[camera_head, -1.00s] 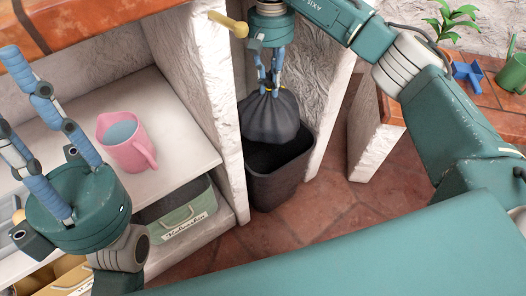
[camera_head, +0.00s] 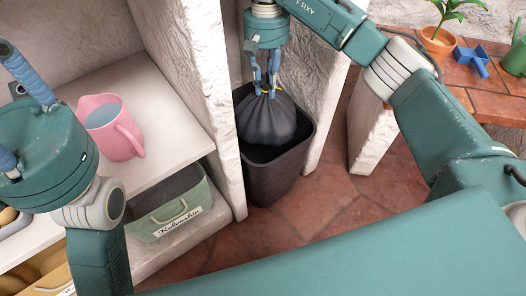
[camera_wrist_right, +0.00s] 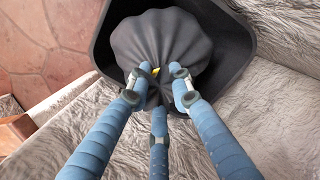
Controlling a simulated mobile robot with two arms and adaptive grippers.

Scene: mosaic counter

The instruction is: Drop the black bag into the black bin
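The black bag (camera_head: 268,122) is a full, gathered sack with a yellow tie at its neck. My right gripper (camera_head: 264,88) is shut on that neck, and the bag hangs upright below it. In the right wrist view the fingers (camera_wrist_right: 155,80) close in around the tied neck of the bag (camera_wrist_right: 160,45). The black bin (camera_head: 272,180) stands on the floor under the bag. The bag's lower part is at the bin's mouth, inside the rim as seen from above. My left gripper (camera_head: 22,125) is at the left edge, empty, fingers spread and partly cut off.
A pink mug (camera_head: 112,128) stands on a white shelf (camera_head: 165,155) at the left, above a green labelled crate (camera_head: 165,222). White rough walls (camera_head: 205,90) flank the bin on both sides. A tiled counter (camera_head: 490,95) at the right holds a potted plant (camera_head: 437,42). Reddish floor is free in front.

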